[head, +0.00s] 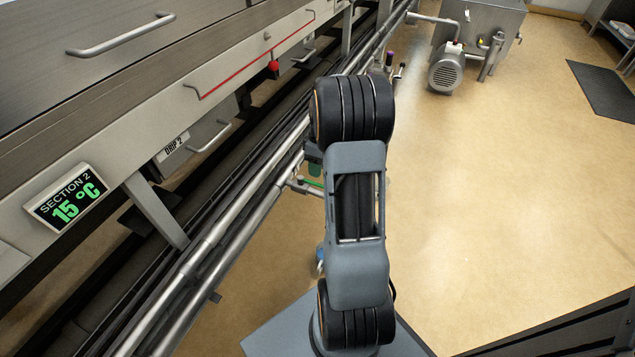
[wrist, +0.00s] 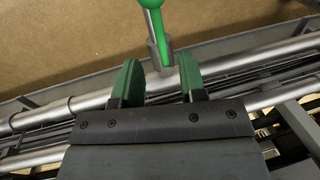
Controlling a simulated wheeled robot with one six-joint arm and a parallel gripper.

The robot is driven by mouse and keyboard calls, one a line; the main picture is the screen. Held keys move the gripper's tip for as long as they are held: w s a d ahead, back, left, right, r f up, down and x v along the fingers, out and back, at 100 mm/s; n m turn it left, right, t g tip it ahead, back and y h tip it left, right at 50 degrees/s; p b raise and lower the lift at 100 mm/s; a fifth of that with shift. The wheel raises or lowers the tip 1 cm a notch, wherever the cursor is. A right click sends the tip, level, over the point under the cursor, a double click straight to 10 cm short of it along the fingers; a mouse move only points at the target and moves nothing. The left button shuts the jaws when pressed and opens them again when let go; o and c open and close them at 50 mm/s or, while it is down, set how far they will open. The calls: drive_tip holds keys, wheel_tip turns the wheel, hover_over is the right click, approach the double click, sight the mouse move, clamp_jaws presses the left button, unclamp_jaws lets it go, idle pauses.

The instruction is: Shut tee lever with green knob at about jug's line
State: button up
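The knob is cut off by the frame's edge. The stem runs down to a metal fitting near a steel pipe (wrist: 235,65). My gripper (wrist: 160,72) is open, with its two green-padded fingers apart and the fitting showing beyond the gap between them. Nothing is held; whether a finger touches the fitting I cannot tell. I cannot make out a jug.
Long steel pipes (head: 215,235) run along the machine's side, left of my arm. A motor (head: 446,72) sits on the floor beyond. The tan floor (head: 490,220) at right is clear.

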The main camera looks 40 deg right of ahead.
sight(318, 185)
drive_tip(key=shift+s+a+f+b, duration=0.1)
drive_tip(key=shift+a+f+b, duration=0.1)
drive_tip(key=shift+f, duration=0.6)
drive_tip(key=shift+s+a+f+b, duration=0.1)
drive_tip(key=shift+f+b, duration=0.15)
drive_tip(key=shift+f, duration=0.55)
drive_tip(key=shift+a+f+b, duration=0.15)
drive_tip(key=shift+f+b, duration=0.05)
drive_tip(key=shift+f, duration=0.6)
drive_tip(key=shift+c, duration=0.5)
clamp_jaws()
